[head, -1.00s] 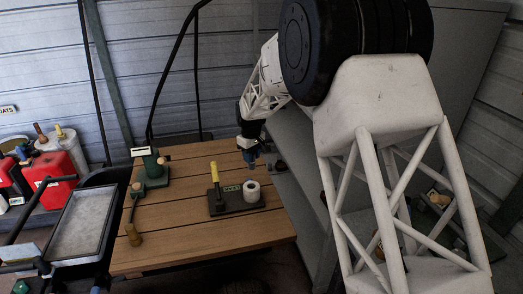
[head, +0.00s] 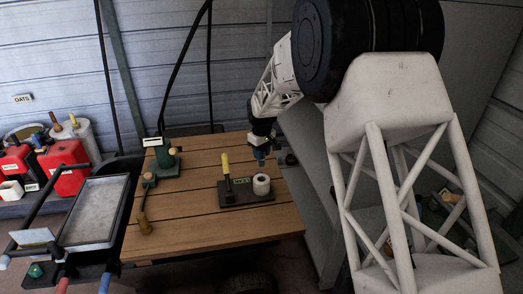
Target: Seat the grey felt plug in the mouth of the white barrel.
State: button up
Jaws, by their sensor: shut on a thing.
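The white barrel (head: 261,187) stands upright on a dark base plate (head: 240,201) on the wooden table. Its open mouth faces up and shows a dark middle. My gripper (head: 260,158) is above the barrel, pointing down, with blue on its fingers. It is shut on a small grey piece, the felt plug (head: 261,164), which shows just under the fingertips. The plug looks apart from the barrel, with a small gap between them. The view is too small to tell exactly how well they line up.
A yellow-handled lever (head: 225,163) stands on the same plate, left of the barrel. A green device (head: 166,156) and a wooden-handled tool (head: 145,224) are at the table's left. A grey tray (head: 95,212) and red cans (head: 63,165) lie further left. The table front is clear.

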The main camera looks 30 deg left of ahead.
aim_at(262, 165)
jog(key=shift+f, duration=1.65)
jog(key=shift+f, duration=0.75)
jog(key=shift+f, duration=0.7)
jog(key=shift+f, duration=1.5)
dwell(2.5)
jog(key=o, duration=1.1)
jog(key=shift+r, duration=0.15)
